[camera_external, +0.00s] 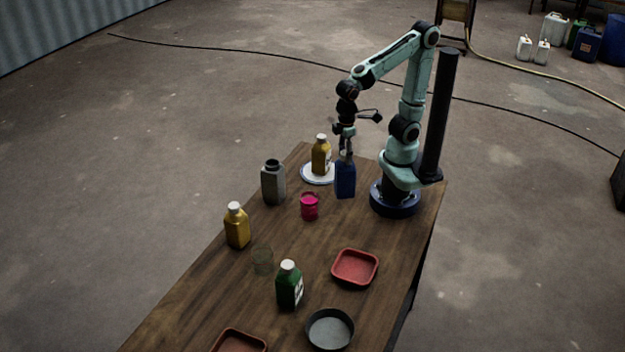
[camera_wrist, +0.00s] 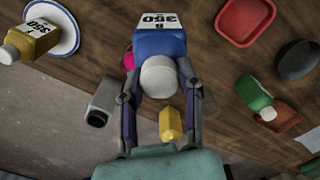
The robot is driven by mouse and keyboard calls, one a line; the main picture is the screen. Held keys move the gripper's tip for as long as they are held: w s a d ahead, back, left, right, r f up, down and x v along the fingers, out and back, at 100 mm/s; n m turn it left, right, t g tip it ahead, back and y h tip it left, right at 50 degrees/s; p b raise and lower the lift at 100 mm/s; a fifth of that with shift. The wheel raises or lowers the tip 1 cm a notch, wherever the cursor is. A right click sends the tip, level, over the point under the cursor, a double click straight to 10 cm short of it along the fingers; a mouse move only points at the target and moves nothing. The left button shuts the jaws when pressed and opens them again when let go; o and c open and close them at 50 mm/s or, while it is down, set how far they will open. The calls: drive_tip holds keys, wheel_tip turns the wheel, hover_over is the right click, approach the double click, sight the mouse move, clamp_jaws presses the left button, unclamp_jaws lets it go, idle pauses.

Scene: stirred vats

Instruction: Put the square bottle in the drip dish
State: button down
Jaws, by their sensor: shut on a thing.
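My gripper (camera_external: 346,156) is shut on a blue square-sided bottle (camera_external: 345,181) near its white cap. The bottle is upright beside my base; whether its bottom touches the table I cannot tell. In the wrist view the blue bottle (camera_wrist: 165,42) sits between the fingers (camera_wrist: 160,76), cap toward the camera, with a "350" label. Dishes on the table are a red square dish (camera_external: 355,267), a dark round dish (camera_external: 330,330), another red dish (camera_external: 238,342) at the near edge, and a white plate with a blue rim (camera_external: 308,178). Which one is the drip dish I cannot tell.
A yellow bottle (camera_external: 321,156) stands on the plate, left of the blue one. A grey bottle (camera_external: 272,184), pink container (camera_external: 309,207), second yellow bottle (camera_external: 237,227), clear glass (camera_external: 262,260) and green bottle (camera_external: 289,287) stand on the table. Bare wood lies right of the pink container.

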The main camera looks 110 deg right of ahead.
drive_tip(key=s+a+n, duration=0.6)
drive_tip(key=a+n, duration=0.4)
drive_tip(key=n, duration=0.1)
drive_tip(key=w+a+f, duration=0.9)
drive_tip(key=f, duration=0.3)
drive_tip(key=shift+w, duration=0.35)
drive_tip(key=shift+f, duration=0.15)
drive_tip(key=c, duration=0.7)
unclamp_jaws()
drive_tip(key=shift+f, duration=0.1)
